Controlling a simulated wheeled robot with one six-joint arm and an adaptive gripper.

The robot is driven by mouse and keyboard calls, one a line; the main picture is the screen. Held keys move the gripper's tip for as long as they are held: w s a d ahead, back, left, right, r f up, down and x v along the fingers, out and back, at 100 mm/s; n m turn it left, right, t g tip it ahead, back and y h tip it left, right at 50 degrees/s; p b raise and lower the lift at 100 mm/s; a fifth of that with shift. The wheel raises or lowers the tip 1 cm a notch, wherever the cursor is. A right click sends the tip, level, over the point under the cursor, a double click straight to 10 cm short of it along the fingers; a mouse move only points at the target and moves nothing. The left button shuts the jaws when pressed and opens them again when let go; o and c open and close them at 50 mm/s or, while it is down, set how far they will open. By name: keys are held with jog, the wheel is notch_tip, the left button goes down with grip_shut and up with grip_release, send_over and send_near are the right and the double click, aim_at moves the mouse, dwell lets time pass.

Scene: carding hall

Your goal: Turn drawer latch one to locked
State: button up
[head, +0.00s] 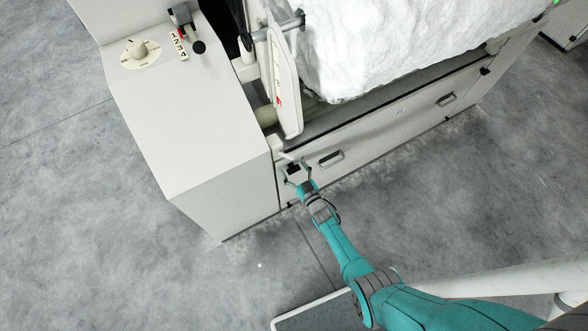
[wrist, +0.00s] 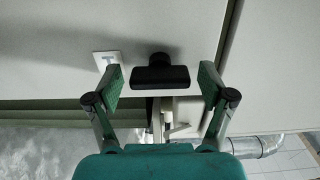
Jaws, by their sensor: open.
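The drawer latch is a black bar-shaped knob (wrist: 160,76) on the pale drawer front in the wrist view. Its bar lies level across the picture, with a round black hub just above it. A small white label (wrist: 107,60) with a dark mark, too small to read, sits to its left. My gripper (wrist: 161,86) is open, one finger to each side of the bar, with visible gaps and nothing held. In the head view my gripper (head: 296,171) is at the left end of the drawer front (head: 384,132), partly covering the dark latch.
A white cabinet (head: 190,115) with a dial (head: 139,50) and a small lever (head: 197,46) stands to the left. White fibre (head: 400,45) lies above the drawers. The grey floor in front is mostly clear.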

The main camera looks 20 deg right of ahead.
jog(key=c, duration=1.2)
jog(key=shift+o, duration=0.2)
jog(key=n, duration=0.4)
jog(key=shift+a, duration=0.1)
jog(key=n, duration=0.5)
jog(key=shift+f, duration=0.1)
jog(key=n, duration=0.4)
jog(key=shift+a+f+n, duration=0.1)
jog(key=shift+n, duration=0.2)
jog(key=shift+f+n, duration=0.1)
jog(key=shift+n, duration=2)
